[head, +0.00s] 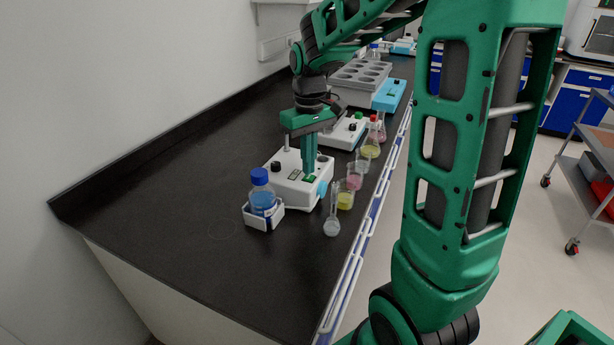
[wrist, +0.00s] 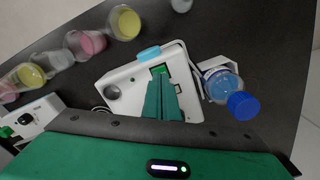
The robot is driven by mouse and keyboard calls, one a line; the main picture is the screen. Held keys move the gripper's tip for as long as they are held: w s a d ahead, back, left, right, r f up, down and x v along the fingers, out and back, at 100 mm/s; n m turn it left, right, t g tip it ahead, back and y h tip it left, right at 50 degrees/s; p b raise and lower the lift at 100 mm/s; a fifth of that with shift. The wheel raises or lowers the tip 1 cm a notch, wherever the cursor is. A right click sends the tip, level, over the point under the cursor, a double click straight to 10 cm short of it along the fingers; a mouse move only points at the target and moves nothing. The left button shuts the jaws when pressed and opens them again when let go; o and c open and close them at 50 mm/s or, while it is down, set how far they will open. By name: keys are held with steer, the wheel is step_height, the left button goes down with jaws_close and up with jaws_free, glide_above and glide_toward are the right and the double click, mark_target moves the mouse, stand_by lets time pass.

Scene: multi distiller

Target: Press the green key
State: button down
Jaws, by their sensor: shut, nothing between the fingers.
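The green key (head: 309,178) is on the top face of a white device (head: 285,180) on the black bench. In the wrist view the green key (wrist: 159,71) shows just beyond my fingertips, partly hidden by them. My gripper (head: 308,172) is shut and empty, pointing down over the device with its tips at or just above the key. I cannot tell whether they touch it. In the wrist view my gripper (wrist: 160,80) lies over the white device (wrist: 128,76).
A blue-capped bottle (head: 262,192) in a white holder stands left of the device. A flask (head: 332,222) and several beakers, including a yellow one (head: 345,198), line its right side. Another white device (head: 345,132) and a grey rack (head: 362,78) stand behind. The front left bench is clear.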

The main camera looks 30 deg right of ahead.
steer(key=shift+f, duration=0.6)
step_height(320, 180, up, 7)
stand_by(1.0)
stand_by(0.3)
steer(key=s+d+f+m, duration=0.2)
steer(key=s+f+m, duration=0.1)
steer(key=s, duration=1)
steer(key=s+d+f+m, duration=0.2)
steer(key=s+f+m, duration=0.1)
steer(key=s, duration=1)
steer(key=shift+m, duration=0.6)
